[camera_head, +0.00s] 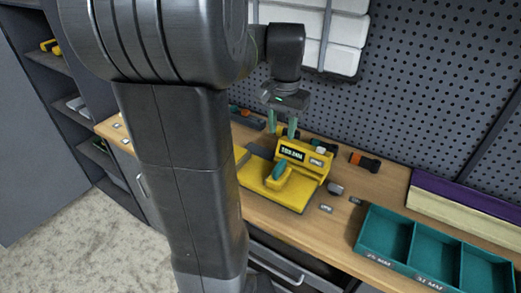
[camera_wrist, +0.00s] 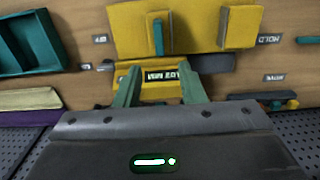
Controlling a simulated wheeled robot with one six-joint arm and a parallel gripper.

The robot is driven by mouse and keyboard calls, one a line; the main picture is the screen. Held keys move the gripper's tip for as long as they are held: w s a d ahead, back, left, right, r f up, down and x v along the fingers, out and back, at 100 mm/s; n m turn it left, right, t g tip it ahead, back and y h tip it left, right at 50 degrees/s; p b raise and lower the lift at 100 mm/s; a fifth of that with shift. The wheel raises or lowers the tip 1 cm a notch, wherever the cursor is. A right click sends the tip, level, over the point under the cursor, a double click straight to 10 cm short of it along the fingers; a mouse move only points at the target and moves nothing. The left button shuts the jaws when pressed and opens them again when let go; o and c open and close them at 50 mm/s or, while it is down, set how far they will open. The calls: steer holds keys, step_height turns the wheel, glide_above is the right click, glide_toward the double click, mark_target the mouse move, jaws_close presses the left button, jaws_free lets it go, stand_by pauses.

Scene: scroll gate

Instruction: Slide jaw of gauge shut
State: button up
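The yellow gauge (camera_head: 262,192) lies on the wooden bench, with a flat plate and a raised labelled block (camera_head: 312,167) along its back. A small yellow piece with a teal handle (camera_head: 279,169), seemingly the jaw, stands on the plate in front of the block. In the wrist view the gauge plate (camera_wrist: 190,32) is at the top, with a teal upright part (camera_wrist: 158,37) on it. My gripper (camera_head: 282,127) is above the back of the gauge, its two green fingers apart and nothing between them. In the wrist view the fingers (camera_wrist: 160,88) frame the label. Finger contact cannot be told.
A teal compartment tray (camera_head: 400,238) stands at the right front of the bench. An orange-and-black tool (camera_head: 365,161) lies behind the gauge to the right. A pegboard (camera_head: 430,90) rises at the back. Small labels and a grey block (camera_head: 335,189) lie right of the gauge.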

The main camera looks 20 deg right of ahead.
mark_target(280, 164)
step_height(280, 164, down, 14)
steer(key=shift+s+r+p, duration=0.1)
steer(key=shift+r+p, duration=0.1)
steer(key=shift+p, duration=0.15)
steer(key=shift+c, duration=0.5)
jaws_close()
